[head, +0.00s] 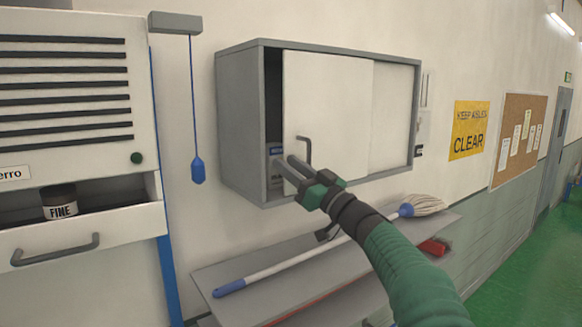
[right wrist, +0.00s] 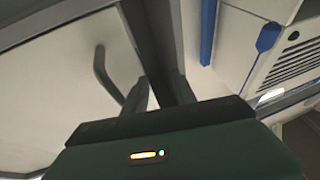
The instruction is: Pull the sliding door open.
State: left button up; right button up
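A grey wall cabinet (head: 236,120) has a white sliding door (head: 335,100) at the front left, with a grey bar handle (head: 307,150). A narrow dark gap shows between the door's left edge and the cabinet side. My right gripper (head: 285,163) is at the lower part of this gap, left of the handle. In the right wrist view its two fingers (right wrist: 158,92) are apart, one over the door's edge and one by the dark gap. The handle (right wrist: 104,75) is outside the fingers; contact with the door's edge cannot be told. My left gripper is not in view.
A grey shelf (head: 215,275) below the cabinet holds a mop (head: 300,262). A blue pull cord (head: 197,168) hangs left of the cabinet. A louvred cabinet (head: 80,120) with an open drawer stands at far left. A second white panel (head: 393,115) fills the cabinet's right side.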

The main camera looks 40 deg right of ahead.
jog(key=b+v, duration=1.2)
jog(key=v, duration=0.4)
jog(key=shift+s+f+b, duration=0.25)
jog(key=shift+s+b, duration=0.1)
jog(key=shift+a, duration=0.1)
